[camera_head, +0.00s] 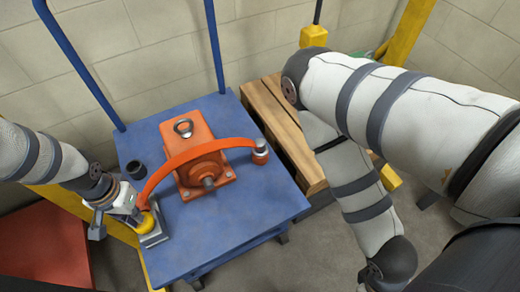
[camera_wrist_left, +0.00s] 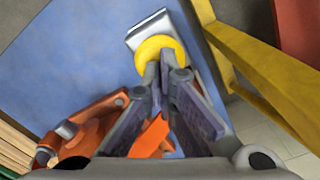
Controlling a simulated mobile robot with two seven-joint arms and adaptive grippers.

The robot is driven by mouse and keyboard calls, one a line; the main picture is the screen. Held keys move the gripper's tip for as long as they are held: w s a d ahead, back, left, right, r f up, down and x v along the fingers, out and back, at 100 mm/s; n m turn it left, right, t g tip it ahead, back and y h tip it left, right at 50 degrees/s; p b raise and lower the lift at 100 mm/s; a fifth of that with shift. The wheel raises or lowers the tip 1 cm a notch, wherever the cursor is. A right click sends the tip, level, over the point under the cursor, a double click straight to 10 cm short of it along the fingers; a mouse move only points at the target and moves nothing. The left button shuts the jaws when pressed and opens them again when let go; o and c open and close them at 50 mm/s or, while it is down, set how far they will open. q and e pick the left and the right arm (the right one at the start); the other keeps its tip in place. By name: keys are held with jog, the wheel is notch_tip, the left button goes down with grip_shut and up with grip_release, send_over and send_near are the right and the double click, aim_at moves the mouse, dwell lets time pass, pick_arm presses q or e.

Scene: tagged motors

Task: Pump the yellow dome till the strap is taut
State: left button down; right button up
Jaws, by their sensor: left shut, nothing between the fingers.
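The yellow dome (camera_head: 147,222) sits on a grey metal base plate (camera_head: 155,238) at the cart's left front corner; it also shows in the left wrist view (camera_wrist_left: 150,47). My left gripper (camera_head: 138,216) is shut and empty, its fingertips at the dome's edge and partly covering it; I cannot tell whether they touch. The orange strap (camera_head: 200,150) arches over the orange motor (camera_head: 203,163), from near the dome to a post (camera_head: 260,152) on the right. It bows upward, apart from the motor's body. My right arm shows at the right, its gripper out of view.
The blue cart (camera_head: 262,205) has upright blue rails at the back. A dark cup (camera_head: 137,170) stands near its left edge. A wooden pallet (camera_head: 285,128) lies to the right. A yellow post (camera_wrist_left: 265,75) runs close beside my left gripper. The cart's front right is clear.

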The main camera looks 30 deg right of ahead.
pick_arm(q)
jog(key=shift+f+b, duration=0.55)
jog(key=shift+f, duration=0.7)
pick_arm(e)
jog(key=shift+s+f, duration=0.4)
jog(key=shift+f, duration=0.15)
pick_arm(q)
jog(key=shift+r, duration=0.2)
